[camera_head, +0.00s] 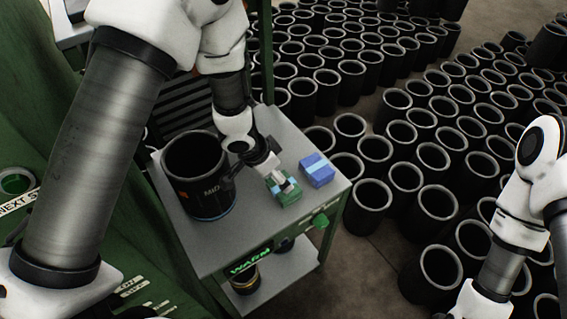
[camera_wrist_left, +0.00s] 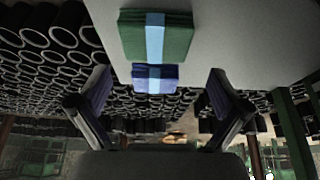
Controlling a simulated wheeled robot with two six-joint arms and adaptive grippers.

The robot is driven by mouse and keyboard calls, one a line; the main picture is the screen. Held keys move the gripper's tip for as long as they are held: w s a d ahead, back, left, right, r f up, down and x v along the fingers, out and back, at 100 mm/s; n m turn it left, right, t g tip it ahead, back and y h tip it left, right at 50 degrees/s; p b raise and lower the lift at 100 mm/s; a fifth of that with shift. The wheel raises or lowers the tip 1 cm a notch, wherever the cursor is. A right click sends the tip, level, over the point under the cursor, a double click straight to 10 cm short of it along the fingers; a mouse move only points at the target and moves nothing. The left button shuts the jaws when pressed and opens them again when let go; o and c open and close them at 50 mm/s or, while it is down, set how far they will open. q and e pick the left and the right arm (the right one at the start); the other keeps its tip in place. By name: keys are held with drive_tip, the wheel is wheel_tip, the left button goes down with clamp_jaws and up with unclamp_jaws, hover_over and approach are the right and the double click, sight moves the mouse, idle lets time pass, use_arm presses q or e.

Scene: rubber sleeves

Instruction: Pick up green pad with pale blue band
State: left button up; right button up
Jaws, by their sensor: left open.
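The green pad with a pale blue band (camera_head: 283,190) lies on the grey cart top (camera_head: 244,237). It also shows at the top of the left wrist view (camera_wrist_left: 155,38). My left gripper (camera_head: 276,174) is at the green pad in the head view and partly covers it. In the left wrist view its two fingers (camera_wrist_left: 158,92) are wide apart with nothing between them that I can see held. My right arm shows at the right edge of the head view, but its gripper is out of the frame.
A blue pad with a lighter band (camera_head: 317,170) lies close to the right of the green pad, and shows in the left wrist view (camera_wrist_left: 155,78). A large black cylinder (camera_head: 200,178) stands left on the cart. Many black sleeves (camera_head: 440,178) crowd the floor beyond the cart.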

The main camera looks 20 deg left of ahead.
sight(281, 190)
use_arm(q)
drive_tip(key=shift+w+f, duration=0.3)
drive_tip(key=shift+s+d+f+b, duration=0.2)
drive_tip(key=shift+s+d+f, duration=0.15)
drive_tip(key=shift+f, duration=0.2)
drive_tip(key=shift+s+d+f+b, duration=0.2)
drive_tip(key=shift+s+d+f, duration=0.05)
drive_tip(key=shift+d+f, duration=0.25)
drive_tip(key=f, duration=0.1)
drive_tip(key=w+f, duration=0.2)
drive_tip(key=f, duration=0.1)
drive_tip(key=shift+s+r, duration=0.1)
drive_tip(key=shift+r, duration=0.05)
drive_tip(key=shift+s+d+r, duration=0.1)
drive_tip(key=shift+s, duration=0.05)
drive_tip(key=c, duration=0.5)
drive_tip(key=shift+c, duration=1.4)
use_arm(e)
drive_tip(key=shift+s+d+f, duration=0.15)
drive_tip(key=shift+s+f, duration=0.1)
drive_tip(key=shift+s, duration=0.25)
